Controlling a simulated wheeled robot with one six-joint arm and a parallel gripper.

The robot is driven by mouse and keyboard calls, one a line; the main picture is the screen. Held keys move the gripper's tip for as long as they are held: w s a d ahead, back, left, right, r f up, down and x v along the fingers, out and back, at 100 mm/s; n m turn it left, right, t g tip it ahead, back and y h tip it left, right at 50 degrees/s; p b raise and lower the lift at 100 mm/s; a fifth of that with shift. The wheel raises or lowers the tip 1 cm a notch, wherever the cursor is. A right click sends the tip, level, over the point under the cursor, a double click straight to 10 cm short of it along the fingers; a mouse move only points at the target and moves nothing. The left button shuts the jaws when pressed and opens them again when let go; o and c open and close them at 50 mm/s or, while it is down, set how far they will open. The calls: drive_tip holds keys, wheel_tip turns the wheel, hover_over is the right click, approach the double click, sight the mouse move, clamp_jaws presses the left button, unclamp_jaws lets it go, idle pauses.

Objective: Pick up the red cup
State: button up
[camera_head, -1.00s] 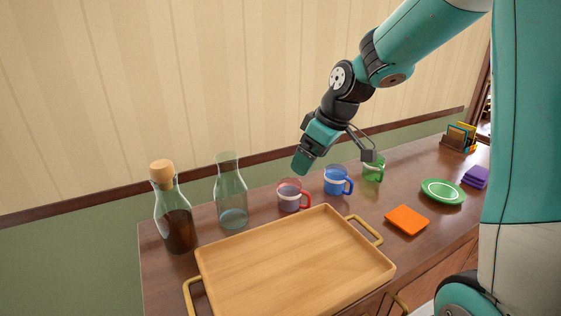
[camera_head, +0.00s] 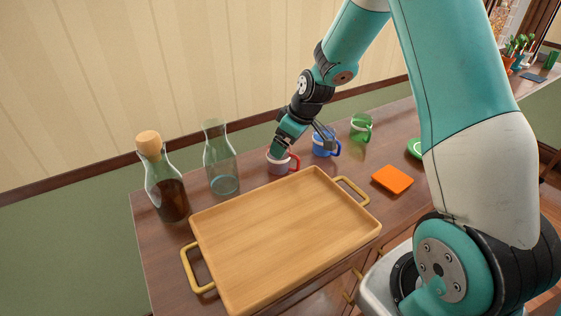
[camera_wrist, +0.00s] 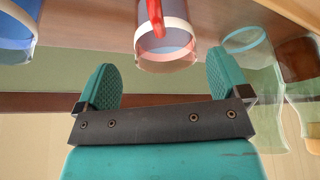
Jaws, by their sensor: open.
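The red cup (camera_head: 281,168), a clear cup with a red handle, stands upright on the wooden cabinet top behind the tray. In the wrist view the red cup (camera_wrist: 167,46) is at the top centre, lined up with the gap between my fingers, its red handle at the upper edge. My gripper (camera_head: 303,148) is open and close to the cup, one finger overlapping it in the head view. In the wrist view both green fingers of my gripper (camera_wrist: 163,75) are spread, with nothing held. Whether a finger touches the cup cannot be told.
A blue cup (camera_head: 323,149) is close on the right, and a green cup (camera_head: 361,130) is farther right. A clear carafe (camera_head: 222,167) and a corked bottle (camera_head: 168,190) stand left. A wooden tray (camera_head: 285,247) lies in front. An orange napkin (camera_head: 392,179) lies right of it.

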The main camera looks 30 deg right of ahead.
sight(284, 160)
drive_tip(key=x, duration=0.4)
drive_tip(key=shift+a+f+p, duration=0.3)
drive_tip(key=shift+c, duration=0.2)
drive_tip(key=c, duration=1)
drive_tip(key=shift+c, duration=0.2)
